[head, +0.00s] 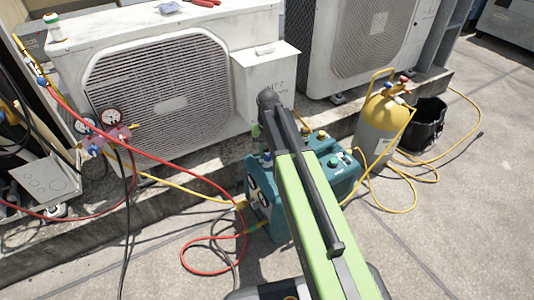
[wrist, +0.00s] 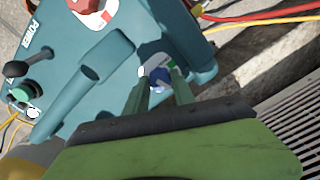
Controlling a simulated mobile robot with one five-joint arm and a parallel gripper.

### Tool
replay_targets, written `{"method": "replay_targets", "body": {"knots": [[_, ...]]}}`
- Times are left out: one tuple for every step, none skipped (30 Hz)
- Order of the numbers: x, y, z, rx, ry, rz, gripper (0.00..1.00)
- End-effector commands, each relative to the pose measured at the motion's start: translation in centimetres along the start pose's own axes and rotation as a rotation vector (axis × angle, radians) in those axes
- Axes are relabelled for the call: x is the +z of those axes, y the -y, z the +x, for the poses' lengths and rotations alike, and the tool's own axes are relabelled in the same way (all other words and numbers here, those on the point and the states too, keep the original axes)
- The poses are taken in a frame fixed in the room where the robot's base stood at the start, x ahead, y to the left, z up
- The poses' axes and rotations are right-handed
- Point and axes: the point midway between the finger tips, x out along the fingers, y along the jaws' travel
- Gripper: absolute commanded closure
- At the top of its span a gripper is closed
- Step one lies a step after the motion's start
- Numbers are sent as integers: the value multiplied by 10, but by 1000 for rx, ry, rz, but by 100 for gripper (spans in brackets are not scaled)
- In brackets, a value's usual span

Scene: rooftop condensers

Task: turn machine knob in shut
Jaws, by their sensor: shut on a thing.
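The teal machine (wrist: 55,90) fills much of the wrist view, with a POWER label, a black lever and a green knob (wrist: 21,94) on its left. It also stands in the middle of the head view (head: 343,182), partly behind my arm. In the head view, my arm hides the grip.
A condenser unit (head: 215,85) stands behind the machine. A yellow-topped gas cylinder (head: 378,125) and a black bucket (head: 428,125) stand to the right. A red hose (head: 190,167) and yellow hoses lie around the machine. A gauge set (head: 105,130) hangs left. Concrete is clear at lower right.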

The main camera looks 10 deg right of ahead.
Motion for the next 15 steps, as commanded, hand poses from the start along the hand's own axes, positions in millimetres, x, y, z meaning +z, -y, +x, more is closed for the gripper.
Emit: {"method": "replay_targets", "body": {"knots": [[3,0,0,1,9,33,100],[3,0,0,1,9,55,100],[3,0,0,1,9,83,100],[3,0,0,1,9,103,100],[3,0,0,1,9,123,100],[3,0,0,2,9,146,100],[3,0,0,2,9,162,100],[3,0,0,2,9,178,100],[3,0,0,2,9,196,100],[3,0,0,2,9,209,100],[3,0,0,2,9,221,100],[3,0,0,2,9,235,100],[3,0,0,2,9,244,100],[3,0,0,2,9,252,100],[3,0,0,2,9,262,100]]}}
